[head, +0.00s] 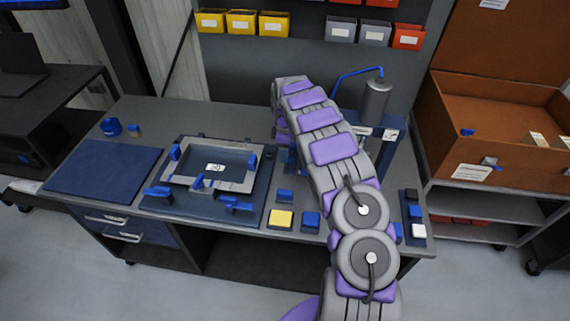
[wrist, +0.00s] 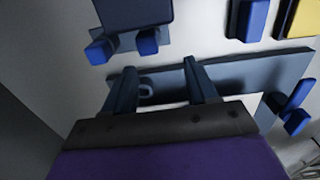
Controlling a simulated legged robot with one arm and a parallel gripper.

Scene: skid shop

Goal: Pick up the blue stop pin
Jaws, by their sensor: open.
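My gripper (wrist: 162,80) is open in the wrist view, its two dark fingers pointing away from the camera over a blue-grey plate (wrist: 240,80). A small dark blue looped piece (wrist: 146,89) shows between the fingers, nearer the left one; no contact with it is visible. I cannot tell whether it is the blue stop pin. In the head view my arm hides the gripper at the back of the bench. Several small blue parts lie on the bench, among them a block (head: 310,221) and a rounded piece (head: 111,126); none is clearly the pin.
The grey bench (head: 225,122) carries a blue mat (head: 105,168) and a fixture with a metal frame (head: 233,186) and blue clamps. A yellow block (head: 280,219) lies near the front edge. A post with a blue tube (head: 358,72) stands behind my arm. A brown crate (head: 500,135) is at right.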

